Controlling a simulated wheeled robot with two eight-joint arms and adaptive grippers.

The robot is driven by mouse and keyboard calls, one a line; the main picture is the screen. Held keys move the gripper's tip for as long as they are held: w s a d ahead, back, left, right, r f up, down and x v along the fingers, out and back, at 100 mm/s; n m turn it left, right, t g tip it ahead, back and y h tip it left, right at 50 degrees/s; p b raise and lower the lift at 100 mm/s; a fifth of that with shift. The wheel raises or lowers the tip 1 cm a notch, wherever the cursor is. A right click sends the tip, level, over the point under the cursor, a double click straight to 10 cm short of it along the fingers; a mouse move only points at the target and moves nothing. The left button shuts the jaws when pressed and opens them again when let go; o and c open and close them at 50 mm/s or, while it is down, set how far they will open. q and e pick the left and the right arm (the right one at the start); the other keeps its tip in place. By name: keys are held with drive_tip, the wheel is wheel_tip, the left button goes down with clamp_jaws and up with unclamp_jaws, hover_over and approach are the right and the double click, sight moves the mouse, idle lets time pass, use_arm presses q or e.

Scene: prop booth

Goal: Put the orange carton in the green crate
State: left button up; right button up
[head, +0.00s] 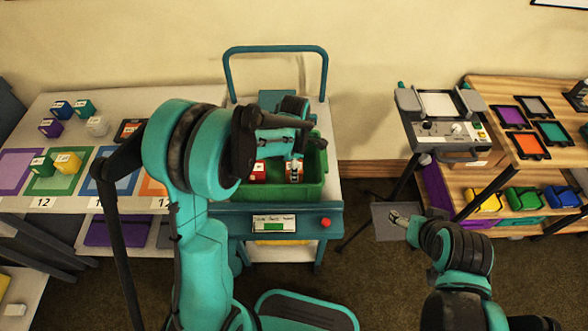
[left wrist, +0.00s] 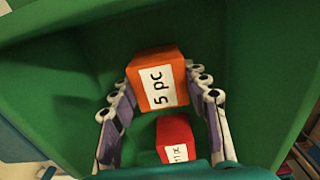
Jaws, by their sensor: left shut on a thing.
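The orange carton (head: 294,175) is inside the green crate (head: 316,178), toward the crate's right side. In the left wrist view the orange carton (left wrist: 155,75), labelled "5 pc", sits between the fingers of my left gripper (left wrist: 160,92), with the green crate's walls (left wrist: 250,75) around it. My left gripper (head: 295,158) reaches down into the crate and is shut on the carton. Whether the carton touches the crate floor is hard to tell. My right gripper (head: 398,217) is empty, away to the right; its finger opening is too small to judge.
A red carton (head: 257,171) is also in the crate, close to the orange one; it shows below it in the left wrist view (left wrist: 174,135). The crate stands on a cart with a tall handle (head: 275,49). Tables with small cartons and trays flank it.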

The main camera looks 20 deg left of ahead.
use_arm(q)
drive_tip(key=shift+f, duration=0.15)
drive_tip(key=o, duration=1.2)
